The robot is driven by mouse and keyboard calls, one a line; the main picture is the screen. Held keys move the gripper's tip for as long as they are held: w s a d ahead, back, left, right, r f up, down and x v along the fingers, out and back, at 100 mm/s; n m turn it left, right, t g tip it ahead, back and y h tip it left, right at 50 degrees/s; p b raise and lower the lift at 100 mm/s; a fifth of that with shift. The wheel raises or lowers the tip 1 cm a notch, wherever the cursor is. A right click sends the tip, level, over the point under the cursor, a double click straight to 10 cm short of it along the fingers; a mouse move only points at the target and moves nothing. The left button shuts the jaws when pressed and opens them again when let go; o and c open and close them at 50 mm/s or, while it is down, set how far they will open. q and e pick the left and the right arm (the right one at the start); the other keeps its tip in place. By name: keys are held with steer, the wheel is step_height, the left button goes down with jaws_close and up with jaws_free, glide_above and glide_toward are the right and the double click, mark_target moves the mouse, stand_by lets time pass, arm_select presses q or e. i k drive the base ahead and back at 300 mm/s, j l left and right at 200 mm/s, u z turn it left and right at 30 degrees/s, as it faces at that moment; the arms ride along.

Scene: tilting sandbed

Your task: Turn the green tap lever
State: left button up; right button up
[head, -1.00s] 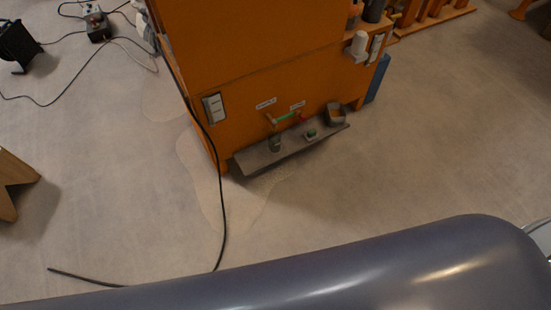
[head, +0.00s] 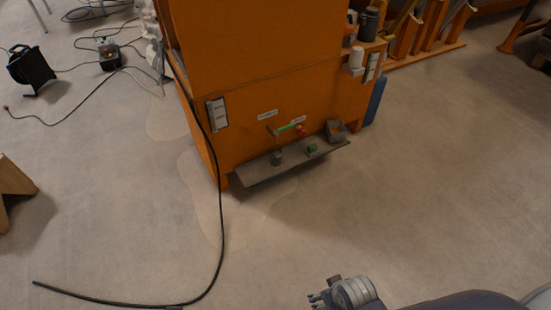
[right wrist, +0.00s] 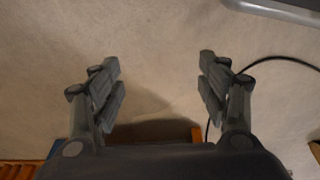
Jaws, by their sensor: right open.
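The green tap lever (head: 290,127) sits low on the front of the orange cabinet (head: 265,95), above a grey shelf (head: 262,173). It points sideways, rising slightly to the right, with a tan part at its left end and a red part by its right end. My right gripper (head: 317,299) is at the bottom of the head view, well in front of the cabinet and apart from the lever. In the right wrist view its two fingers (right wrist: 159,62) are spread wide with bare floor between them. The lever does not show there. My left gripper is not in view.
A black cable (head: 221,235) runs down the cabinet's left side and across the floor. Small blocks (head: 312,148) and a grey cup-like container (head: 336,131) are on the shelf. A black reel (head: 30,68) stands far left.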

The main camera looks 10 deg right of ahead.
mark_target(276, 132)
steer(key=i+l+u, duration=0.2)
steer(key=l, duration=0.15)
steer(key=i+l+u, duration=0.2)
steer(key=l, duration=0.15)
steer(key=i+l+u, duration=0.25)
steer(key=l, duration=0.15)
steer(key=k, duration=0.1)
